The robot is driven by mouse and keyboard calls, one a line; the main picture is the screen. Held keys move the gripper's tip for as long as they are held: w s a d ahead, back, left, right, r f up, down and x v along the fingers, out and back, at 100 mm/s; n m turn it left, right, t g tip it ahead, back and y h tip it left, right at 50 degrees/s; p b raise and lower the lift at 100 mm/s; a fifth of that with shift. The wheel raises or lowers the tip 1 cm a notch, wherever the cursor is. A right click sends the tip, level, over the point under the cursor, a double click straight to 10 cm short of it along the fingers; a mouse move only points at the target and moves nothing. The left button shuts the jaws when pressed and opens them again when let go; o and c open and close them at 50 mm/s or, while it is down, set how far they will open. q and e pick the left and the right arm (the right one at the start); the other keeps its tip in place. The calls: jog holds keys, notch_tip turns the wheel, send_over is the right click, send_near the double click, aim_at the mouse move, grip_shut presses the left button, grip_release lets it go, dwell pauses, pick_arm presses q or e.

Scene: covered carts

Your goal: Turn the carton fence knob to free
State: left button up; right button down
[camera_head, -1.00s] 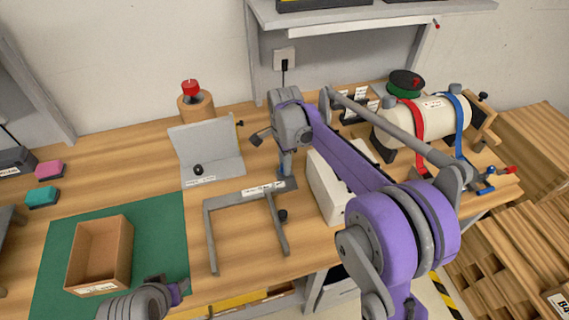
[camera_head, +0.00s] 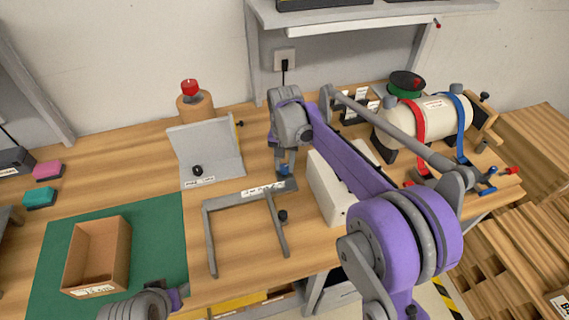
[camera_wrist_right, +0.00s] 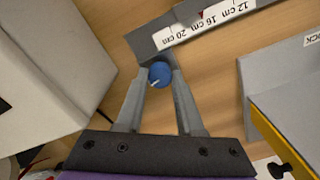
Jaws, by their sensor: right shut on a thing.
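The carton fence is a grey U-shaped frame (camera_head: 209,238) on the bench, with a white scale strip on its back bar (camera_wrist_right: 208,22) reading 12, 16 and 20 cm. A round blue knob (camera_wrist_right: 159,75) with a short white mark sits at the end of that bar. The mark points to the lower left in the wrist view. My right gripper (camera_wrist_right: 160,78) is shut on the blue knob, one finger on each side; it also shows from above in the head view (camera_head: 285,170). My left arm's end (camera_head: 165,298) shows at the bottom edge; its fingers cannot be made out.
An open cardboard box (camera_head: 122,252) stands on a green mat (camera_head: 160,235) at left. A grey angled plate (camera_head: 215,150) with a black knob stands behind the fence. A white block (camera_head: 325,190) is close right of my right gripper. A strapped white cylinder (camera_head: 437,115) lies farther right.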

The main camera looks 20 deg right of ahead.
aim_at(284, 167)
jog(key=n, duration=0.6)
jog(key=shift+n, duration=0.3)
jog(key=n, duration=0.6)
dwell(0.4)
jog(key=c, duration=0.5)
grip_release()
jog(key=shift+c, duration=0.2)
jog(key=shift+r, duration=0.1)
notch_tip(284, 167, up, 11)
